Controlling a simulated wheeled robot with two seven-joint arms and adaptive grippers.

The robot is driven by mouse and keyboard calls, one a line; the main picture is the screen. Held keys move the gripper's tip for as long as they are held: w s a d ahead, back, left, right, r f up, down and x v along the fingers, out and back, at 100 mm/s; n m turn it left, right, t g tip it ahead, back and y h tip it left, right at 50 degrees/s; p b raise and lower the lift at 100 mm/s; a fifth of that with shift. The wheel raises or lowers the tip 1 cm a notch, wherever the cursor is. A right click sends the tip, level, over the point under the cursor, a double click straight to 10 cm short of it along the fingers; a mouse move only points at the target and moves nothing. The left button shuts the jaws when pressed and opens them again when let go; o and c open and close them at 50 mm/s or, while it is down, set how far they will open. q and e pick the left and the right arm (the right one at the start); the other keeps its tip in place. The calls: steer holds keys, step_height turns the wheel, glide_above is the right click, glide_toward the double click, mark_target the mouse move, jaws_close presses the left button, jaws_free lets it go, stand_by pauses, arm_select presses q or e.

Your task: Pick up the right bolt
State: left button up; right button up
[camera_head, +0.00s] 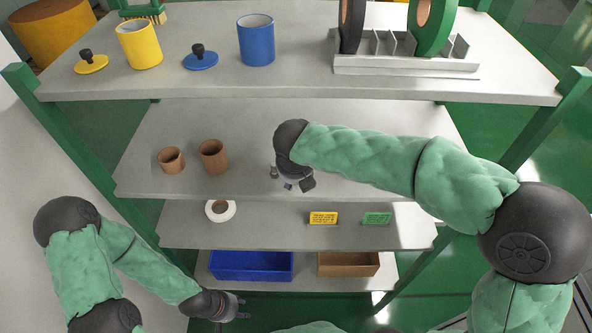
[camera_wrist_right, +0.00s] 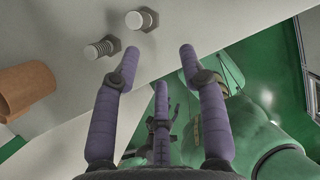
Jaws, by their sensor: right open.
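In the right wrist view two grey bolts with hex heads stand on the shelf: the right bolt (camera_wrist_right: 148,19) and the left bolt (camera_wrist_right: 100,49). My right gripper (camera_wrist_right: 157,52) is open and empty, its purple fingers spread. Its fingertips lie below and right of the bolts in that view, apart from them. In the head view my right gripper (camera_head: 292,184) is over the front part of the middle shelf (camera_head: 390,205). One small grey bolt (camera_head: 274,172) shows beside it; the other cannot be made out. My left gripper (camera_head: 242,307) is open and empty, low in front of the shelves.
Two brown cups (camera_head: 213,157) stand left of the bolts. The top shelf holds a yellow cup (camera_head: 140,46), a blue cup (camera_head: 257,43), lids and a rack (camera_head: 400,65). Below are a tape roll (camera_head: 220,210), a blue bin (camera_head: 250,267) and a brown bin (camera_head: 348,264).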

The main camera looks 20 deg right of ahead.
steer(key=w, duration=0.2)
steer(key=w+d, duration=0.1)
steer(key=w, duration=0.1)
steer(key=shift+w+d, duration=0.15)
steer(key=shift+w, duration=0.15)
steer(key=shift+w+f, duration=0.15)
steer(key=shift+f, duration=0.4)
jaws_close()
